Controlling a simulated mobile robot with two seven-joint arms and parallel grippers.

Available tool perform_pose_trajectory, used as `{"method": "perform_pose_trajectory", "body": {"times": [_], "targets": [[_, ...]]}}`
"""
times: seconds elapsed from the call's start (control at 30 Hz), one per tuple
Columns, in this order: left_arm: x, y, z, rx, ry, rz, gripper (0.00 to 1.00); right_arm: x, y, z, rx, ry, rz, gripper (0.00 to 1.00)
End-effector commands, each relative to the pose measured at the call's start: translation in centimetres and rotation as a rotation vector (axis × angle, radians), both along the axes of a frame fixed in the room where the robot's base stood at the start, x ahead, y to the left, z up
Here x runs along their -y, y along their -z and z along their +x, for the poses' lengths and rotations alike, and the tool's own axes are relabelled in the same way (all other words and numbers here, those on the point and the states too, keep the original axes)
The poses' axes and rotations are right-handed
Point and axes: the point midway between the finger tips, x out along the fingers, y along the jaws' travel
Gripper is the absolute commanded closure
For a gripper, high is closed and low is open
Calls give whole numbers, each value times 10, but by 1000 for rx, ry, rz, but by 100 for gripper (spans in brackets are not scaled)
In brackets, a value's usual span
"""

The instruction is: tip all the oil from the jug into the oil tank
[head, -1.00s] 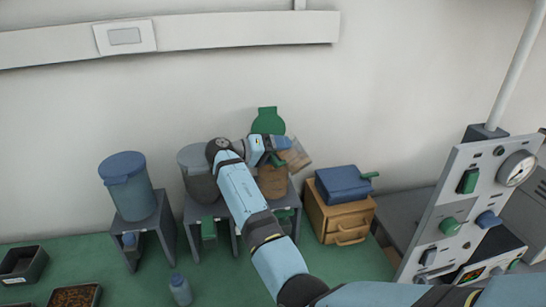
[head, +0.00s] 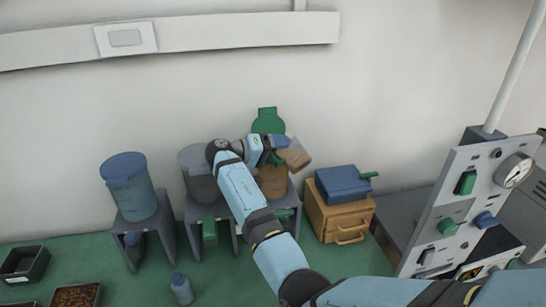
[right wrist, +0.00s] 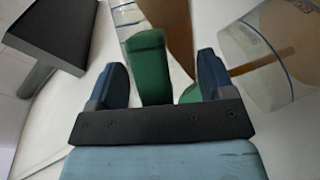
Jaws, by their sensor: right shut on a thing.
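My right gripper (head: 280,143) is above the middle-right of the bench, shut on the jug's green handle. The handle (right wrist: 150,65) shows between the blue fingers in the right wrist view. The jug (head: 295,158) is clear with brown oil in it and is steeply tilted over the oil tank. The oil tank (head: 272,182) is a vessel with brown contents on a grey stand, its green lid (head: 268,121) raised behind it. The gripper and jug partly hide the tank's mouth. I cannot tell how much oil is left in the jug. My left gripper is out of view.
A grey vessel (head: 197,172) stands just left of the tank, and a blue-lidded vessel (head: 133,190) farther left. A wooden drawer box (head: 340,215) with a blue case (head: 343,183) is at right, then a control panel (head: 455,220). A small bottle (head: 181,289) stands in front.

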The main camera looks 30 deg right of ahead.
Motion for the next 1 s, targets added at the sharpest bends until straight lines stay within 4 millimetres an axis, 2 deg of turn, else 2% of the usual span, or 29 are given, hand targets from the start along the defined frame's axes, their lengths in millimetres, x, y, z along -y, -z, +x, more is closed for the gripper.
{"method": "perform_pose_trajectory", "body": {"times": [1.0], "targets": [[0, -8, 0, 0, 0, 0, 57, -1, -3, 2, -71, -1, -19, 74]]}}
